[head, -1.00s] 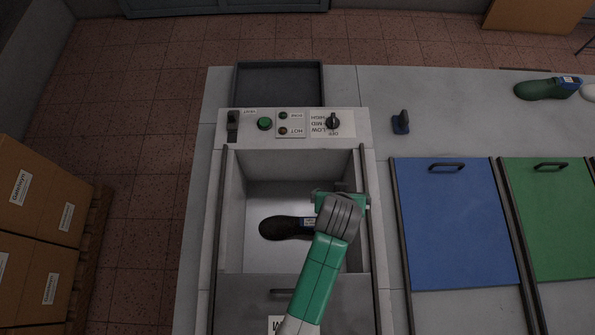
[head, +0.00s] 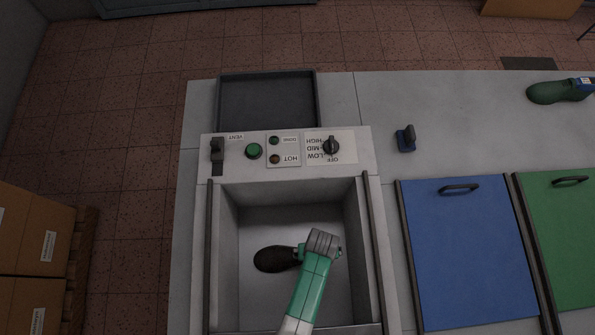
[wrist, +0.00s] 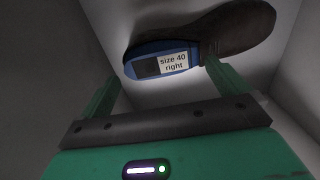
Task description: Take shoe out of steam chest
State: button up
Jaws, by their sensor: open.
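A dark shoe (head: 277,259) lies on its last inside the open steam chest (head: 229,290), toe to the left in the head view. In the wrist view the shoe (wrist: 232,28) shows a blue last top (wrist: 160,62) with a label reading "size 40 right". My gripper (head: 303,254) is down inside the chest at the shoe's heel end. In the wrist view its two green fingers (wrist: 160,82) are apart, with the blue last top just beyond and between their tips. I cannot tell whether either finger touches it.
The control panel (head: 290,152) with knob, lamps and vent lever is behind the chest opening. A grey tray (head: 267,98) lies behind it. A blue lid (head: 466,255) and a green lid (head: 575,240) are to the right. A green shoe (head: 552,92) stands at the back right.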

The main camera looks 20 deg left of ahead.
notch_tip(320, 180, down, 3)
jog(key=shift+r, duration=0.2)
jog(key=shift+w, duration=0.1)
jog(key=shift+c, duration=0.4)
